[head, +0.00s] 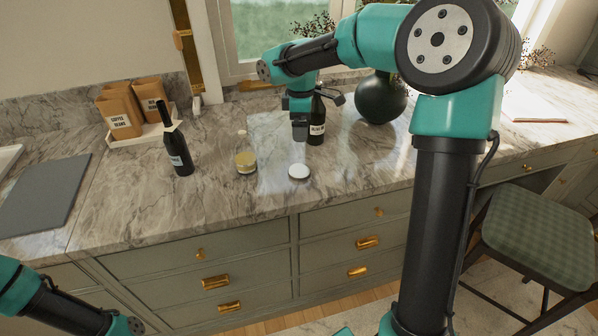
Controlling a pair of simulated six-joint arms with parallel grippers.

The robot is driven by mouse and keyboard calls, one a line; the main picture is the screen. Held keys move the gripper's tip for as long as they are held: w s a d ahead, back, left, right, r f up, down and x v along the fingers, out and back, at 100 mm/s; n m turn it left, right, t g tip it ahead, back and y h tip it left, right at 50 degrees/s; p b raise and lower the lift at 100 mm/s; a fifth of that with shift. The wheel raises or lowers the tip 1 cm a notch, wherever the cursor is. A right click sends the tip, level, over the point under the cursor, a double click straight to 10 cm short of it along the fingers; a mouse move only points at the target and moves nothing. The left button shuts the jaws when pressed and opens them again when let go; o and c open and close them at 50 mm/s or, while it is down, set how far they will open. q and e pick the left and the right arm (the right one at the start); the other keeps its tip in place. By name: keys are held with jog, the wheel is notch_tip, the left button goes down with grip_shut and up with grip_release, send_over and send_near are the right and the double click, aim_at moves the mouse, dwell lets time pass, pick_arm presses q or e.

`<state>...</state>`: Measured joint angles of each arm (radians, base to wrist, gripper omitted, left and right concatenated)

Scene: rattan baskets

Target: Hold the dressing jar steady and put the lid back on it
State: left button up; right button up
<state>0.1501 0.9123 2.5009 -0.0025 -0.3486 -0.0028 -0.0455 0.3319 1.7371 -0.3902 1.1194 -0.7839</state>
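The dressing jar (246,167), small, squat and yellowish, stands upright on the marble counter, left of centre. No lid sits on it. A round lid (299,171) with a white top and dark rim lies flat on the counter to the right of the jar, apart from it. My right gripper (300,134) points down above the counter, behind the lid and clear of it. Nothing shows held in it, but the gap between its fingers is hard to make out. My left arm shows only at the lower left corner; its gripper is out of the frame.
A dark bottle (178,152) stands left of the jar. Another dark bottle (317,125) stands right beside my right gripper, partly hidden. A round dark vase (381,98) and a tray of coffee bags (122,115) are farther back. The counter front is clear.

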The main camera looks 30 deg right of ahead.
send_over(301, 171)
notch_tip(301, 171, down, 11)
jog(key=shift+w+f, duration=0.1)
jog(key=shift+w, duration=0.05)
dwell(0.4)
jog(key=shift+f, duration=2.65)
jog(key=c, duration=0.9)
